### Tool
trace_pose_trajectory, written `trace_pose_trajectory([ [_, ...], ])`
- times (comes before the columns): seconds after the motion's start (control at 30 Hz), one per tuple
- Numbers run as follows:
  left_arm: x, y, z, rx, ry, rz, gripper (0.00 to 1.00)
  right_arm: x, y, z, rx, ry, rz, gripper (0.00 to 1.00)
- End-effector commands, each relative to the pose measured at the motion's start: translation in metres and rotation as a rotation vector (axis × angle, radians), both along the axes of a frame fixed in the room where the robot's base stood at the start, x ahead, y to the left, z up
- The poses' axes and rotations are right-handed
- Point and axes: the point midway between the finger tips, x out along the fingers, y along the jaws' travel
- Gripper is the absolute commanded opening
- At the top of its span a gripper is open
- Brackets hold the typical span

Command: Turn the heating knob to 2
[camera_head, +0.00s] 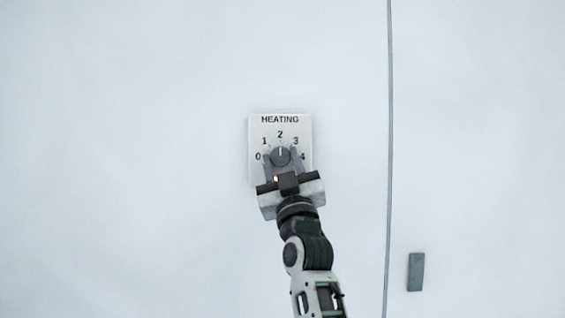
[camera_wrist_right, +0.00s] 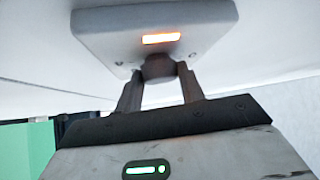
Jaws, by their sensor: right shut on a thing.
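The heating panel (camera_head: 255,135) is a pale plate on the wall, marked HEATING, with a dial numbered 0 to 4. Its dark round knob (camera_head: 281,156) has a white pointer line that points straight up at the 2. My right gripper (camera_head: 283,160) reaches up from below, with one finger on each side of the knob, shut on it. In the right wrist view the two fingers touch the sides of the knob (camera_wrist_right: 158,67), below the panel's underside (camera_wrist_right: 195,32), where an orange-white light (camera_wrist_right: 162,38) glows. My left gripper is not in view.
A thin dark seam (camera_head: 389,150) runs down the white wall to the right of the panel. A small grey rectangular plate (camera_head: 416,271) sits at the lower right. The wall around the panel is otherwise bare. A green surface (camera_wrist_right: 28,148) shows at the left of the right wrist view.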

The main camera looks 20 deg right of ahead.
Motion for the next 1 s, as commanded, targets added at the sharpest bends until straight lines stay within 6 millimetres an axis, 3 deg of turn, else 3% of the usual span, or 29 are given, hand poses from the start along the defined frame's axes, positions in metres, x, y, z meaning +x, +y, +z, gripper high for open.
trace_pose_trajectory([
  [0.3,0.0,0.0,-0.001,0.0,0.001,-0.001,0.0,0.001,0.0,-0.003,0.001,0.006,0.002,0.16],
  [0.33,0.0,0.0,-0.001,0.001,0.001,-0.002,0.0,0.001,0.0,-0.003,0.001,0.006,0.002,0.44],
  [0.4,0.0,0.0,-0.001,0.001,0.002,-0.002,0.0,0.001,0.0,-0.002,0.0,0.006,0.001,0.6],
  [0.77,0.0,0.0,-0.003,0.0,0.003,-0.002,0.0,-0.003,0.0,-0.005,0.0,0.002,0.0,0.6],
  [1.0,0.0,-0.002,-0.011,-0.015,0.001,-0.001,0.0,-0.033,0.001,-0.037,0.0,0.004,0.0,0.6],
])
